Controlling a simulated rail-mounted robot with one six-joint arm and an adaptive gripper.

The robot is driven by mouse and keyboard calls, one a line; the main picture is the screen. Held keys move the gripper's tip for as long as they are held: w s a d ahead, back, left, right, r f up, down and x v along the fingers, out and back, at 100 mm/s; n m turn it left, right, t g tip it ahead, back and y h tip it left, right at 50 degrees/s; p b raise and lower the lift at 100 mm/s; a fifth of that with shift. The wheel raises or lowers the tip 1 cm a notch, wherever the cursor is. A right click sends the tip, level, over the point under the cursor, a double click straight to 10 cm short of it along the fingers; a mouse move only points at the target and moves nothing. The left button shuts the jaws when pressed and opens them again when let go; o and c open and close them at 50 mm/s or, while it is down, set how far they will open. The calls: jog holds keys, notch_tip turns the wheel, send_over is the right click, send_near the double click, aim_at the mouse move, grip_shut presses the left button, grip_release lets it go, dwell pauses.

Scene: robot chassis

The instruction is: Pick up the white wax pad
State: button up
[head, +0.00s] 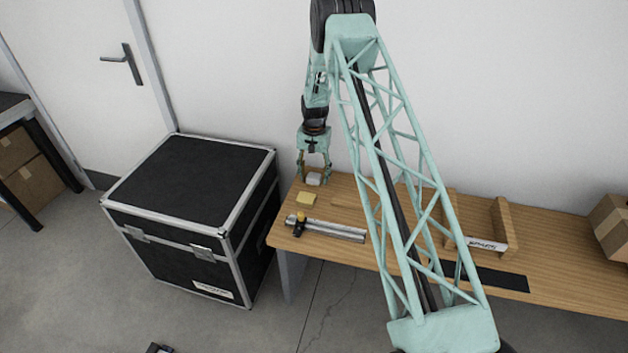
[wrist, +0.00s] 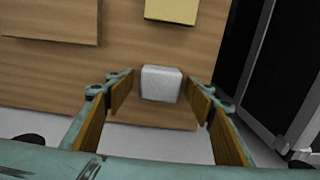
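The white wax pad (head: 313,179) is a small pale block near the back left edge of the wooden table (head: 560,262). In the wrist view the white wax pad (wrist: 161,83) lies ahead, between the lines of the two fingers. My gripper (head: 313,176) points down over it in the head view. In the wrist view my gripper (wrist: 162,100) is open, with wood-coloured finger pads on either side and a clear gap to the pad. Whether the fingertips reach down beside the pad is hard to tell.
A yellow block (head: 306,199) lies just in front of the pad. A metal rail with a black and yellow piece (head: 326,229) lies nearer the table's front. A black flight case (head: 192,184) stands left of the table. A wooden holder (head: 502,220) stands to the right.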

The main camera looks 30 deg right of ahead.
aim_at(314, 175)
jog(key=c, duration=0.8)
jog(key=shift+r, duration=0.1)
jog(key=shift+r+p, duration=0.55)
jog(key=shift+r, duration=1.2)
jog(key=s, duration=0.5)
jog(key=s+r+p, duration=0.1)
jog(key=s, duration=0.4)
jog(key=s+p, duration=0.1)
jog(key=s, duration=0.5)
jog(key=shift+d+r, duration=0.15)
jog(key=shift+d, duration=0.05)
jog(key=shift+o, duration=1)
jog(key=shift+c, duration=0.9)
jog(key=shift+r, duration=0.1)
